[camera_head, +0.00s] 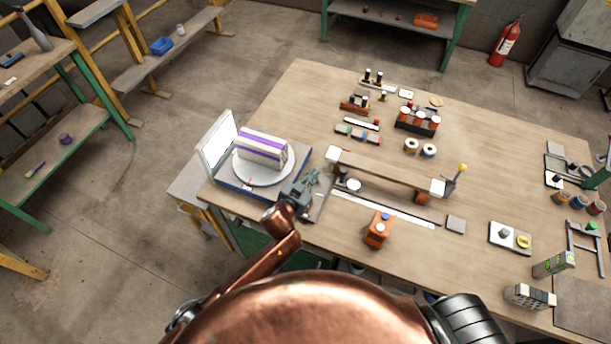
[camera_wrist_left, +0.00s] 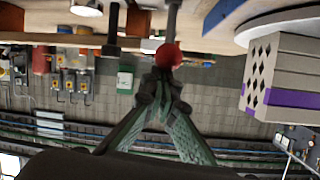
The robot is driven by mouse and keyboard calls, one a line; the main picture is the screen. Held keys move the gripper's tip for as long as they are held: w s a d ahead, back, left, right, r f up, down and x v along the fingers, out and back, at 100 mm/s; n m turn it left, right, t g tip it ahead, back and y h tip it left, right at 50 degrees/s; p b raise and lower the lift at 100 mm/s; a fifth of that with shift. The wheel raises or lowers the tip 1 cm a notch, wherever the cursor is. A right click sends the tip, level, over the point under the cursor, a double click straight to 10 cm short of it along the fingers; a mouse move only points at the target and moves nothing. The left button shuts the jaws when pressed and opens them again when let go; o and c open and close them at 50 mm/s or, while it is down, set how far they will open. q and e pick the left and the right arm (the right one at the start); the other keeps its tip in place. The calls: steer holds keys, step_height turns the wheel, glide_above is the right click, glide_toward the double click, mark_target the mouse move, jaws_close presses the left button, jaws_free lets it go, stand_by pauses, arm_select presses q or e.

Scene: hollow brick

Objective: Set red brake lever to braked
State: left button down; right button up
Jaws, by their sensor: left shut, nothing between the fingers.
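A red ball knob (camera_wrist_left: 168,56) on a grey rod, which looks like the brake lever, shows in the left wrist view just beyond my fingertips. I cannot tell whether the fingers touch it. I cannot make this knob out clearly in the head view. My left gripper (camera_head: 312,180) is right of the round white turntable (camera_head: 262,180), at the near edge of the workbench. Its green fingers (camera_wrist_left: 162,86) are shut and empty. A hollow white-grey brick with purple stripes (camera_head: 261,149) sits on the turntable; it also shows in the wrist view (camera_wrist_left: 275,72). My right gripper is out of view.
A white panel (camera_head: 217,143) stands left of the turntable. A long bar fixture (camera_head: 388,173) with a yellow-knobbed lever (camera_head: 461,169) and an orange block (camera_head: 378,230) lie to the right on the workbench (camera_head: 300,95). Several small parts stand farther back.

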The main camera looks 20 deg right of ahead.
arm_select(q)
steer(key=shift+a+f, duration=0.1)
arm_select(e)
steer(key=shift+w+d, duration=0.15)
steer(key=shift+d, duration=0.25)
arm_select(q)
steer(key=s+a+r+p, duration=0.2)
steer(key=s+a+r, duration=0.2)
steer(key=r, duration=0.3)
steer(key=shift+s, duration=0.65)
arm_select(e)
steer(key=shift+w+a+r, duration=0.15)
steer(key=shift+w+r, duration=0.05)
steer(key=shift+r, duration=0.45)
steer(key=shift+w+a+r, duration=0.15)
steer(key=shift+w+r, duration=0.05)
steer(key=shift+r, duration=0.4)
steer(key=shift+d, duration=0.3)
